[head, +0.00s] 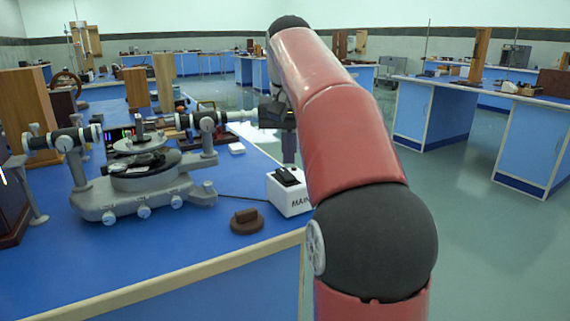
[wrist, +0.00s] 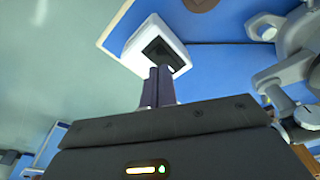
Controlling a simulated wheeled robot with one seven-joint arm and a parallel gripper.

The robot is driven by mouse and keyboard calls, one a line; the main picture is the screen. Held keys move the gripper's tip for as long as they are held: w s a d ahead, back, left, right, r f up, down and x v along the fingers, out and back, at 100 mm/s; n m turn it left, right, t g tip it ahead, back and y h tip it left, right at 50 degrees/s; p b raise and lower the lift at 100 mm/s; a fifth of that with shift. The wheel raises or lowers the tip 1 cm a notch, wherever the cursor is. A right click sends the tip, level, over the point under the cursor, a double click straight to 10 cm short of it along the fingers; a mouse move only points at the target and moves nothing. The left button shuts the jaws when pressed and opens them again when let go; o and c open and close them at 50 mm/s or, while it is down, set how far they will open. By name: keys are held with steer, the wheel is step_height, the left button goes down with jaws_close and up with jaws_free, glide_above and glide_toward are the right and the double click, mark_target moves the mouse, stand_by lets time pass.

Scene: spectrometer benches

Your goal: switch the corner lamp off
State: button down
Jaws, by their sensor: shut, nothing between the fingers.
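A white switch box (head: 292,200) with lettering starting "MAIN" on its front stands near the right edge of the blue bench (head: 190,245). A black switch (head: 287,176) is on its top. The wrist view shows the white box (wrist: 148,28) and its black switch (wrist: 160,48) just beyond my fingertips. My gripper (head: 289,160) points down over the box, its fingers shut and empty. The closed fingers also show in the wrist view (wrist: 160,70); I cannot tell if they touch the switch. My arm hides part of the box's right side. I cannot make out a lamp for certain.
A grey spectrometer (head: 145,190) stands left of the box. A brown round-based block (head: 247,221) lies in front of it, and a dark cable runs to the box. Wooden blocks (head: 165,80) stand farther back. Open floor (head: 450,230) lies to the right.

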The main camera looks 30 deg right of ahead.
mark_target(289, 177)
steer(key=shift+r, duration=2.1)
steer(key=s+a+f+n+t, duration=0.2)
steer(key=s+a+f+n, duration=0.1)
steer(key=s+a+f, duration=0.45)
steer(key=s+a+f+n+t, duration=0.1)
steer(key=s+a+f, duration=0.2)
steer(key=s+f, duration=0.3)
steer(key=s+a+f+n+t, duration=0.1)
steer(key=s+a+f, duration=0.2)
steer(key=s+f, duration=0.3)
step_height(289, 177, down, 6)
steer(key=shift+s+r+n+y, duration=0.1)
steer(key=shift+s+n+y, duration=0.1)
steer(key=shift+n+y, duration=0.15)
